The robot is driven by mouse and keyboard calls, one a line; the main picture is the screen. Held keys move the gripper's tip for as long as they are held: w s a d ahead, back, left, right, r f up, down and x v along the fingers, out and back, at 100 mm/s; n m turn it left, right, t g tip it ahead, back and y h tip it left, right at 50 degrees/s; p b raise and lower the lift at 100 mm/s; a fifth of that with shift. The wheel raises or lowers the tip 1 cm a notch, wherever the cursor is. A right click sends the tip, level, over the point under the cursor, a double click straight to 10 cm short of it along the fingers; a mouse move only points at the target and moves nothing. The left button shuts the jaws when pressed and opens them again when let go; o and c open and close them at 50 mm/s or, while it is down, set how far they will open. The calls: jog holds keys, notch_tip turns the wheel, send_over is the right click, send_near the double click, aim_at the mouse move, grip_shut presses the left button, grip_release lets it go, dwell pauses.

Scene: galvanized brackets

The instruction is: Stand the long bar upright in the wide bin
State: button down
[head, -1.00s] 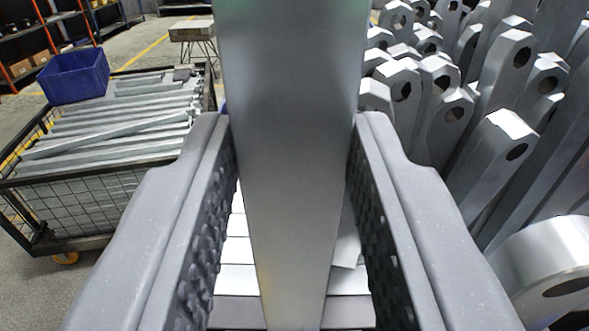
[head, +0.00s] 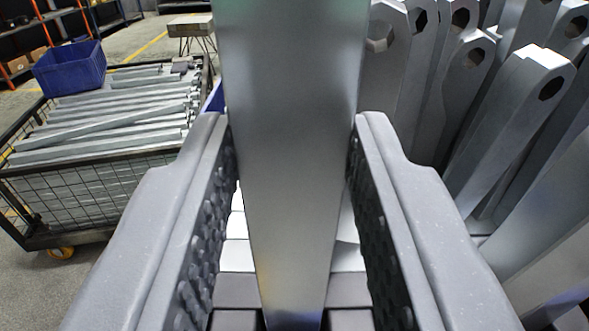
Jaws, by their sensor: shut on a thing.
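My gripper (head: 292,125) is shut on a long grey metal bar (head: 290,160). The bar stands close to upright between the two ridged finger pads, and its top runs out of the picture. Its lower end is near the bottom edge of the view, and I cannot tell whether it touches anything. Several upright grey bars with holed ends (head: 515,120) stand crowded at the right. I cannot make out for certain which container is the wide bin; its walls are not clearly visible.
A wire-sided cart (head: 95,200) full of flat-lying bars stands at the left, with a blue crate (head: 70,67) at its far corner. A small table (head: 190,25) and shelves (head: 40,35) are farther back. Pale and dark slats (head: 237,285) show below the bar.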

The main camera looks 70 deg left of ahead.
jog(key=shift+f, duration=0.1)
dwell(0.3)
jog(key=c, duration=1)
grip_release()
jog(key=shift+d, duration=0.1)
jog(key=v, duration=1.3)
jog(key=shift+s+d, duration=0.15)
jog(key=shift+d, duration=0.1)
